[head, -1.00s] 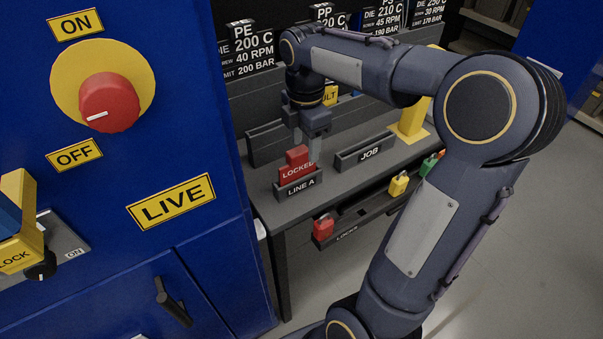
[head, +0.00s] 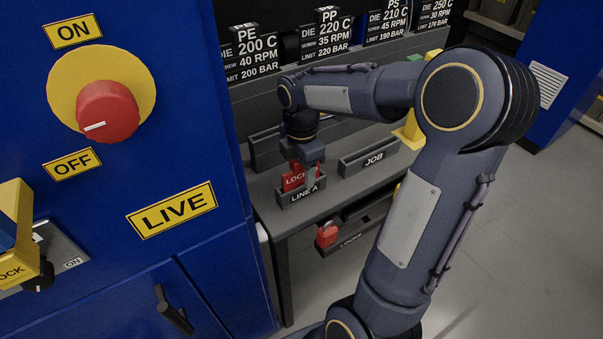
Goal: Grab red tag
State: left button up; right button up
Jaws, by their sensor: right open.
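The red tag (head: 292,180) with white lettering, partly readable as "LOCK", stands upright in the small dark holder labelled LINE A (head: 303,196) on the grey bench. My right gripper (head: 307,168) is open and points down at the tag from above. Its fingers are around or just beside the tag's upper part; I cannot tell which. The gripper body hides the tag's top and right side. My left gripper is not in view.
A JOB holder (head: 372,160) stands to the right on the bench (head: 345,191). A rail marked LOCKS (head: 350,238) with a red padlock (head: 327,235) runs below the bench front. The blue cabinet (head: 120,245) with a red knob (head: 108,112) fills the left.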

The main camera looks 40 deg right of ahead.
jog(key=c, duration=1.1)
jog(key=shift+r, duration=0.15)
